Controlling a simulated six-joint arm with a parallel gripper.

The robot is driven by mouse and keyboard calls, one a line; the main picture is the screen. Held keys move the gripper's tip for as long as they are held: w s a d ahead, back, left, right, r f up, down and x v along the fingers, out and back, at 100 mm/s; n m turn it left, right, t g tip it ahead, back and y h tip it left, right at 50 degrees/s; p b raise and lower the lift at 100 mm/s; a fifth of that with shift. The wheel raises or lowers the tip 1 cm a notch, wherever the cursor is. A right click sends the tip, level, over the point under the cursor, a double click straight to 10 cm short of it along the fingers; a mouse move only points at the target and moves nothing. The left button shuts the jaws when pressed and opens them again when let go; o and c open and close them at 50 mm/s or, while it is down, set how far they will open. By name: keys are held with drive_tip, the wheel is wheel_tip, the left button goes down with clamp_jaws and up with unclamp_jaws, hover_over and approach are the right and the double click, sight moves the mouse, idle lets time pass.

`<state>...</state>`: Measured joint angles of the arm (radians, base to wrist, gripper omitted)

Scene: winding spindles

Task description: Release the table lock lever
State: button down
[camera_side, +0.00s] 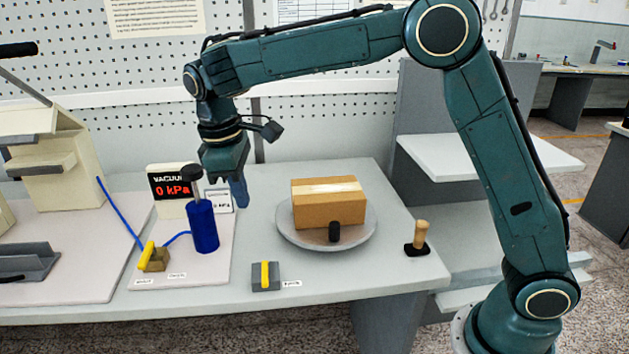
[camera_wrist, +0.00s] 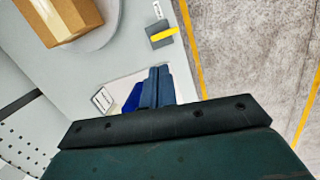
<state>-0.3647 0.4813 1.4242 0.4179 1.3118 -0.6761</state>
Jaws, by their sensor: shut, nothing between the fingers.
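A yellow lever (camera_side: 265,273) sits on a small grey block (camera_side: 258,284) near the table's front edge, with a small label beside it that is too small to read. In the side view it looks upright along the block's middle. The lever also shows in the wrist view (camera_wrist: 164,35), beyond my fingertips. My gripper (camera_side: 241,194) is shut and empty. It points down behind and left of the lever, well apart from it, near the blue cylinder. Its closed blue fingers show in the wrist view (camera_wrist: 158,84).
A blue cylinder (camera_side: 203,227), a vacuum display (camera_side: 171,187) and a brass valve (camera_side: 153,259) with a yellow handle stand left. A wooden-handled tool (camera_side: 420,235) stands right.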

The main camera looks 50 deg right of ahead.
sight(265, 273)
drive_tip(key=w+a+f+n+g, duration=0.1)
drive_tip(key=w+a+f, duration=0.2)
drive_tip(key=a+f, duration=0.3)
drive_tip(key=shift+w+f+n+h, duration=0.15)
drive_tip(key=shift+f+n+h, duration=0.15)
drive_tip(key=shift+f, duration=0.5)
drive_tip(key=shift+f, duration=0.1)
drive_tip(key=x, duration=0.6)
drive_tip(key=s+x, duration=0.1)
drive_tip(key=x, duration=0.3)
drive_tip(key=shift+s+d, duration=0.1)
drive_tip(key=shift+d, duration=0.25)
drive_tip(key=shift+s+d, duration=1)
